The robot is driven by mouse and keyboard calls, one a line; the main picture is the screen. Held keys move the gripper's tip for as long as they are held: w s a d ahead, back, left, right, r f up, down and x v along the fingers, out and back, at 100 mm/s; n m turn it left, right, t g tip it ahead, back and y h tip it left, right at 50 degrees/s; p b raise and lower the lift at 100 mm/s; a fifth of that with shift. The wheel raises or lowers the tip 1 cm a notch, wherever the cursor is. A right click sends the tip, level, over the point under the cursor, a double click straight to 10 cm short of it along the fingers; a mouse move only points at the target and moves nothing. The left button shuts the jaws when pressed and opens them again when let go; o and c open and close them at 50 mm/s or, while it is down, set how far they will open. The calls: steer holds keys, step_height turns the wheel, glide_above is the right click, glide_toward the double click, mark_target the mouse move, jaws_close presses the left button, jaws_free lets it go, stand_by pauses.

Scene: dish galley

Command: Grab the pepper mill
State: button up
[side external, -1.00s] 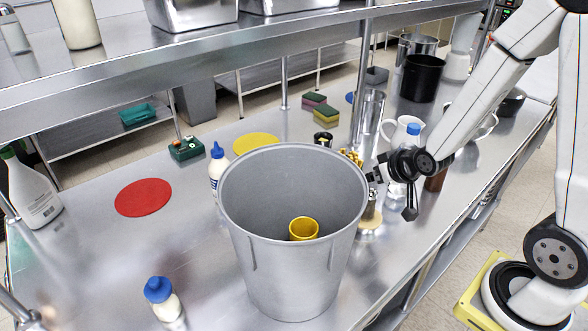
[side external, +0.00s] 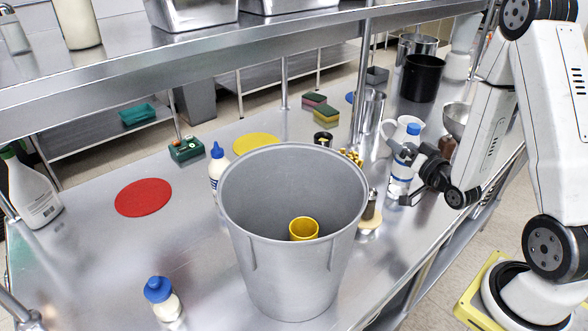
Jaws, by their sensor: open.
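A small dark brown, mill-like item with a metallic top (side external: 370,205) stands upright by a round tan coaster (side external: 369,226), just right of the large grey bucket; it looks like the pepper mill, though the bucket rim hides part of it. My gripper (side external: 402,177) is open and empty, to the right of this item and apart from it, its fingers pointing left. A clear bottle with a blue cap (side external: 413,130) stands at or behind the fingers in this view; I cannot tell if they touch. Another brown item (side external: 447,145) shows partly behind my gripper.
The grey bucket (side external: 262,255) with a yellow cup (side external: 303,229) inside stands close by on the left. A white pitcher (side external: 390,128), a metal canister (side external: 370,110) and a steel bowl (side external: 456,116) crowd the back. The left counter around the red disc (side external: 143,197) is mostly clear.

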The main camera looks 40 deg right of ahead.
steer(key=s+d+m+h, duration=0.2)
steer(key=s+d+h, duration=0.1)
steer(key=g+h, duration=0.5)
glide_toward(448, 154)
steer(key=x, duration=0.4)
steer(key=shift+w+d+r, duration=0.1)
steer(key=shift+w+d, duration=0.05)
steer(key=shift+d, duration=0.05)
steer(key=shift+x, duration=3.9)
steer(key=shift+c, duration=0.2)
jaws_close()
